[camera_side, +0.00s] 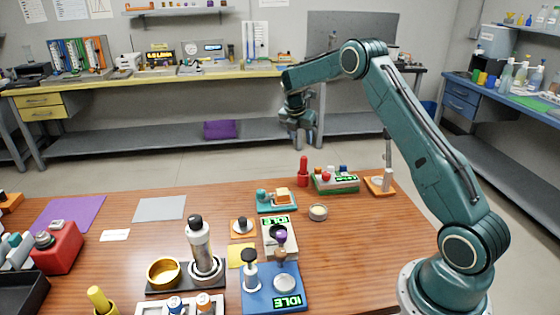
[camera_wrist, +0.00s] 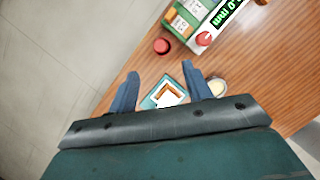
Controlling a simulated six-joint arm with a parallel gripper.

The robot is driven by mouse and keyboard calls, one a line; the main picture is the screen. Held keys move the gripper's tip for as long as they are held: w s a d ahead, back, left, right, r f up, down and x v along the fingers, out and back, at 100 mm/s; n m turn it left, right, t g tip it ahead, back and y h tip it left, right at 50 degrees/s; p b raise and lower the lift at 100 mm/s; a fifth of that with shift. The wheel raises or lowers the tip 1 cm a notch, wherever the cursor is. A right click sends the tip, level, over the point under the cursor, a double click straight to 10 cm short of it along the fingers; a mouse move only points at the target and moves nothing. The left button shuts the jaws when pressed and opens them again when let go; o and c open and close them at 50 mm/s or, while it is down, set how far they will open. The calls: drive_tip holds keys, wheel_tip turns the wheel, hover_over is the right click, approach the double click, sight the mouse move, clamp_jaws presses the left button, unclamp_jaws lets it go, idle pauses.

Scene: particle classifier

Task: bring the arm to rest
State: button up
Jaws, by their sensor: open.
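My gripper (camera_side: 299,132) hangs from the teal arm, raised above the far edge of the wooden table (camera_side: 350,250) in the side view. In the wrist view my gripper (camera_wrist: 160,88) has its two blue-grey fingers apart, with nothing held between them. Below and between the fingers lies a teal tray with an orange and white piece (camera_wrist: 168,92). In the side view this teal piece (camera_side: 277,203) stands on the table, well below the gripper.
A red bottle (camera_side: 302,172), a green device with a display (camera_side: 335,182), a small round dish (camera_side: 318,212) and a blue device reading IDLE (camera_side: 262,298) stand on the table. A metal cylinder (camera_side: 201,250) stands farther left. The air around my gripper is clear.

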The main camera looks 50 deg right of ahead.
drive_tip(key=s+a+r+m+t+y, duration=0.1)
drive_tip(key=s+a+r+m+t, duration=0.1)
drive_tip(key=s+a+r+m, duration=0.55)
drive_tip(key=s+a+r+m+t, duration=0.15)
drive_tip(key=s+a+r, duration=0.25)
drive_tip(key=a+r, duration=0.7)
drive_tip(key=s+a+m+y, duration=0.1)
drive_tip(key=s+a+m, duration=0.2)
drive_tip(key=s, duration=0.4)
drive_tip(key=s+a+m+t+y, duration=0.1)
drive_tip(key=s+a+m, duration=0.2)
drive_tip(key=s+a, duration=0.2)
drive_tip(key=s+a+f+m+y, duration=0.1)
drive_tip(key=s+a+m, duration=0.3)
drive_tip(key=s, duration=0.7)
drive_tip(key=shift+s+a, duration=0.25)
drive_tip(key=shift+a, duration=0.2)
